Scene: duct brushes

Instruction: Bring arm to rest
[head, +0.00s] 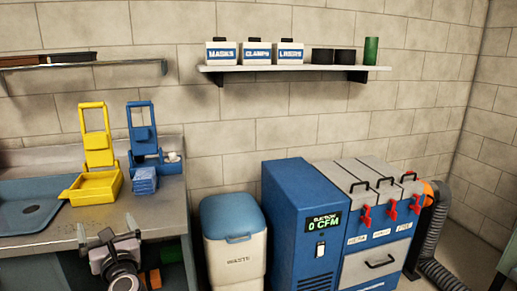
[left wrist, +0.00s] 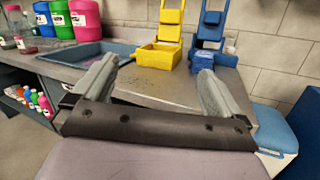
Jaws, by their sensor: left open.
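My left gripper (head: 108,240) shows at the lower left of the head view, in front of the workbench's front edge. In the left wrist view its two grey fingers (left wrist: 152,82) stand wide apart with nothing between them. The bench top (left wrist: 165,88) lies beyond the fingers. My right gripper is in neither view.
A yellow stand with a tray (head: 95,185) and a blue stand (head: 143,140) holding blue cloths sit on the bench. A waste bin (head: 235,245) and a blue suction unit (head: 300,220) stand to the right. A wall shelf (head: 290,69) holds labelled boxes.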

